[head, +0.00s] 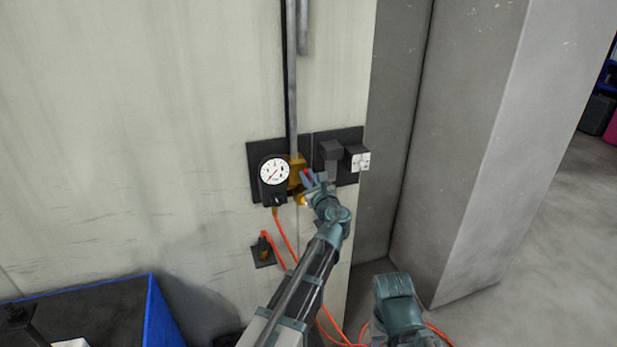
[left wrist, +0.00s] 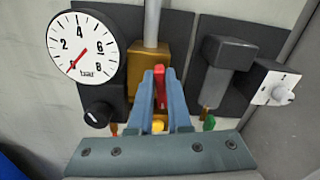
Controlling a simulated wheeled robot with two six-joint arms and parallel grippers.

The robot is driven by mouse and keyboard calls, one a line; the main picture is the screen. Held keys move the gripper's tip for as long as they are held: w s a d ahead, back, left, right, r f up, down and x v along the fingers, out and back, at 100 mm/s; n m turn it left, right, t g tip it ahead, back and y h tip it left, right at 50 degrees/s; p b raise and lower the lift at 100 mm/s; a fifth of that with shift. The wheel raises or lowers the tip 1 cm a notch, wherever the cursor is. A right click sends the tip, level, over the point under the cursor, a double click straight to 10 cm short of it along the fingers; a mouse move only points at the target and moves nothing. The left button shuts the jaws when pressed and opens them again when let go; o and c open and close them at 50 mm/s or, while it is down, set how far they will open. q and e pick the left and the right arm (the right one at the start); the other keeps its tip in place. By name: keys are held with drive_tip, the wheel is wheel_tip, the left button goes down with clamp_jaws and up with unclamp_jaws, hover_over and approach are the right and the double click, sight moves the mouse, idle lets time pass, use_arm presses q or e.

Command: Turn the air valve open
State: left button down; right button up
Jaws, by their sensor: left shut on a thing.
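The air valve is a brass body (left wrist: 176,70) on a dark wall plate, below a grey vertical pipe. It also shows in the head view (head: 296,170). Its red lever (left wrist: 160,88) stands between the fingers of my left gripper (left wrist: 159,80), which is shut on it. In the head view my left gripper (head: 313,180) reaches up to the valve from below, and its fingers hide part of it. A round white gauge (left wrist: 84,46) is left of the valve, with its red needle near the low end of the scale. My right gripper's fingers are not visible.
A black knob (left wrist: 97,114) sits under the gauge. Right of the valve are a dark grey block (left wrist: 228,55) and a white switch box (left wrist: 275,88). An orange hose (head: 283,240) hangs below. A concrete pillar (head: 480,150) stands at right, and a blue-edged dark bin (head: 150,310) at lower left.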

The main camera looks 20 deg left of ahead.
use_arm(q)
drive_tip(key=shift+s+a+f+n+b, duration=0.15)
drive_tip(key=shift+f+n+b, duration=0.1)
drive_tip(key=shift+n, duration=2.35)
drive_tip(key=shift+s+a+f+n+b, duration=0.1)
drive_tip(key=shift+a+f+n+b, duration=0.1)
drive_tip(key=shift+n, duration=2.4)
drive_tip(key=shift+s+a+f+n+b, duration=0.1)
drive_tip(key=shift+f+n+b, duration=0.15)
drive_tip(key=shift+n, duration=2.35)
drive_tip(key=c, duration=0.9)
unclamp_jaws()
drive_tip(key=shift+o, duration=0.2)
drive_tip(key=v, duration=1.3)
drive_tip(key=shift+s+d, duration=0.25)
drive_tip(key=shift+s, duration=0.1)
